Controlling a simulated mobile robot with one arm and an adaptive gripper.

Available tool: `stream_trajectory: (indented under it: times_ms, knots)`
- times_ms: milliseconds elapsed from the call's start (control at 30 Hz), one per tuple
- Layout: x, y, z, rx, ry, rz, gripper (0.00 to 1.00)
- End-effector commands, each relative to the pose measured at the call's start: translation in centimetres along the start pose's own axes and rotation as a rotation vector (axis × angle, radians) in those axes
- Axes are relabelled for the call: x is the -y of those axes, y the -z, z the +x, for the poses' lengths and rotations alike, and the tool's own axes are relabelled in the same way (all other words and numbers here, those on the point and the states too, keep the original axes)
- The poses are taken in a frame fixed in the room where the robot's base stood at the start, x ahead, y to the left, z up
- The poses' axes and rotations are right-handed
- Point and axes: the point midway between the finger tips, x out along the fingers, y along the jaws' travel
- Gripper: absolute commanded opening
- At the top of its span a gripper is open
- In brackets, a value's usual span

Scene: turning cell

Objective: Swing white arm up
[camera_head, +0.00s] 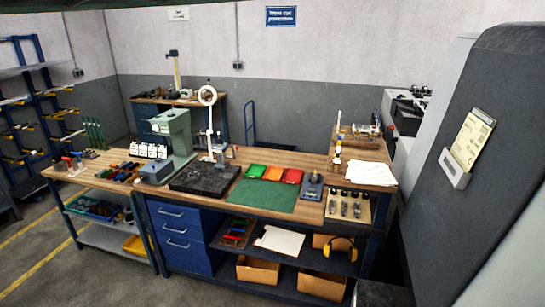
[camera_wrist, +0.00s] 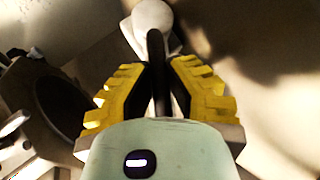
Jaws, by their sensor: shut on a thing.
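In the wrist view my gripper (camera_wrist: 158,78) has yellow ridged pads on both sides of a narrow dark bar (camera_wrist: 156,46) and is shut on it. A pale white arm with a rounded end (camera_wrist: 154,15) shows at the top, just beyond the fingertips. The dark bar overlaps it; whether the two are one piece is not clear. The lower parts of the bar are hidden between the pads. My gripper is not visible in the head view, nor is this white arm clearly seen there.
A dark round hollow part (camera_wrist: 48,104) lies close left of my gripper in the wrist view; pale surfaces and shadow lie right. In the head view a large dark machine panel (camera_head: 455,215) fills the right. A workbench (camera_head: 305,160) with several tools stands left of it.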

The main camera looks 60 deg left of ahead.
Motion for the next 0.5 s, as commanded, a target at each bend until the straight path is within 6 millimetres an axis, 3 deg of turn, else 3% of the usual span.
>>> stream_trajectory:
  times_ms: [267, 300, 500]
  knots:
    - [0.24, -0.06, 0.21, 0.002, 0.004, -0.004, 0.0]
    - [0.23, -0.07, 0.21, 0.002, 0.004, -0.003, 0.17]
    - [0.12, -0.05, 0.13, 0.001, 0.002, -0.002, 0.38]
